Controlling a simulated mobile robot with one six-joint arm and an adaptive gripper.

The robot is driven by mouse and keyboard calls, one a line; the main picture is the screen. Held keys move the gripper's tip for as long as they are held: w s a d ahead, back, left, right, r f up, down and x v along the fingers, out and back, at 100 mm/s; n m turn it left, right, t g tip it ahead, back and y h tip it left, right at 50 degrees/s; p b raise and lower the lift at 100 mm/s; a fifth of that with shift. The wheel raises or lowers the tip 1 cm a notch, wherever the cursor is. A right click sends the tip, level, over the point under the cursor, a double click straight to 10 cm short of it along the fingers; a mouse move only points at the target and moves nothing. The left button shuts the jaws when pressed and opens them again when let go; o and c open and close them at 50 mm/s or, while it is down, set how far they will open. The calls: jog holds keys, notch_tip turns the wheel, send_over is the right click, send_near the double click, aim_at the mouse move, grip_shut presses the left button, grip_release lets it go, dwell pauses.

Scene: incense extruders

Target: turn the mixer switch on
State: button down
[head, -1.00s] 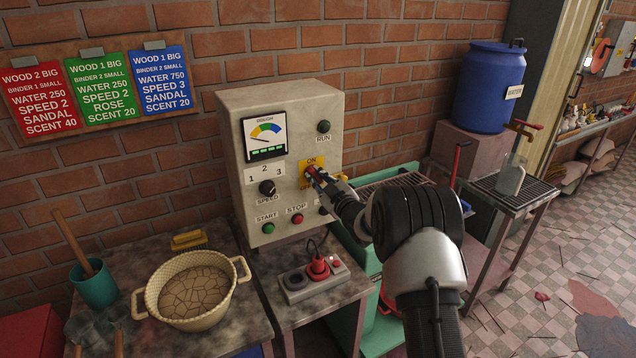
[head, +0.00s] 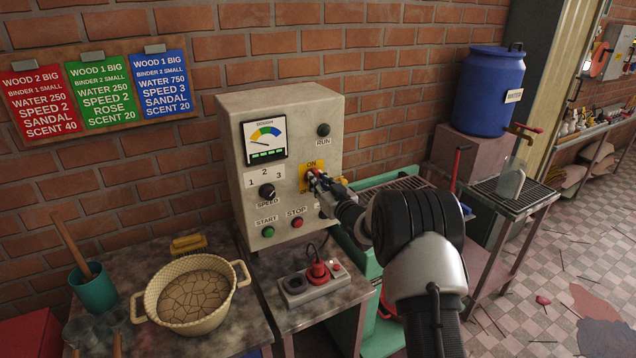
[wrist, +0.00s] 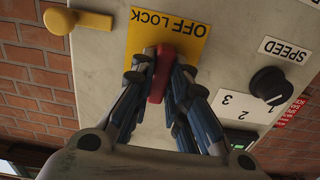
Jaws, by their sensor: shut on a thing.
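The mixer control box (head: 290,165) is grey and stands against the brick wall. Its yellow switch plate (head: 306,165) reads ON at the top in the head view. The red switch handle (wrist: 160,72) shows in the wrist view, upright in the picture, with one end near the words OFF LOCK on the plate (wrist: 190,42). My gripper (head: 318,178) is at the plate; in the wrist view its fingers (wrist: 160,82) are shut on the handle from both sides. The fingers hide most of the handle in the head view. The RUN lamp (head: 323,130) looks dark.
The SPEED knob (head: 267,191), green START button (head: 268,232) and red STOP button (head: 297,223) are close to my gripper. A power strip (head: 310,284) with a red plug lies below the box. A basket-like pot (head: 190,293) stands left. A blue barrel (head: 490,90) stands right.

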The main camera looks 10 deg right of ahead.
dwell(0.3)
jog(key=c, duration=1.6)
grip_release()
jog(key=shift+o, duration=0.2)
jog(key=v, duration=1.2)
